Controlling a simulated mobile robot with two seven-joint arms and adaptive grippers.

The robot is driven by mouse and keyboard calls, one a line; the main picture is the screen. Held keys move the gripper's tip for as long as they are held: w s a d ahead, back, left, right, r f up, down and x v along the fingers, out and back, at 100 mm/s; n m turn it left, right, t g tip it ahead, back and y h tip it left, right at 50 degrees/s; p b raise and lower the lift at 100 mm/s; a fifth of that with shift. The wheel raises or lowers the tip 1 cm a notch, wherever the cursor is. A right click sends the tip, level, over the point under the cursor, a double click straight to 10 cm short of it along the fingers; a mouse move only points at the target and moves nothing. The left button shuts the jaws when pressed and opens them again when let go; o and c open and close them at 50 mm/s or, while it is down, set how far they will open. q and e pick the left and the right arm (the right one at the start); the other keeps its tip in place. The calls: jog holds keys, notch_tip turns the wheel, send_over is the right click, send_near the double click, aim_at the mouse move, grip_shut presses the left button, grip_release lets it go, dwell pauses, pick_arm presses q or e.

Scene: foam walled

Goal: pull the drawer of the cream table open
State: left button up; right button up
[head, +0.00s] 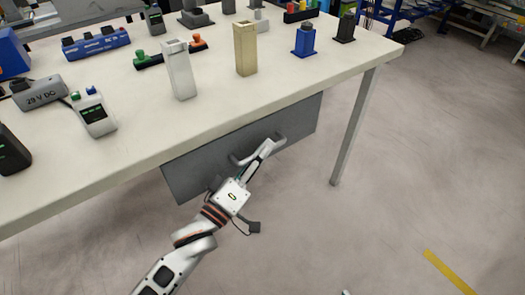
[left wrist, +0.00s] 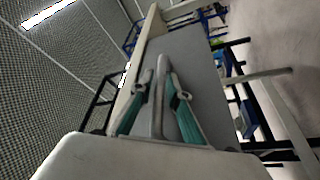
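The cream table (head: 150,142) fills the upper left of the head view. Its dark grey drawer (head: 190,175) hangs under the top, and its front shows as a grey panel in the left wrist view (left wrist: 190,48). The drawer appears closed. A grey bow-shaped handle (head: 281,139) stands out from the front. My left gripper (head: 264,149) is at the handle, its fingers narrowed together. In the left wrist view its green-sided fingers (left wrist: 157,72) converge on both sides of the handle bar (left wrist: 157,115) and appear shut on it.
The tabletop holds a tan block (head: 245,50), a white block (head: 181,72), a blue part (head: 305,40) and several devices. A table leg (head: 354,125) stands right of the drawer. The floor in front is clear, with a yellow strip (head: 448,271).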

pick_arm(q)
grip_shut()
pick_arm(e)
jog(key=shift+r, duration=0.1)
pick_arm(q)
jog(key=shift+s+d, duration=0.1)
pick_arm(e)
jog(key=shift+w+r, duration=0.1)
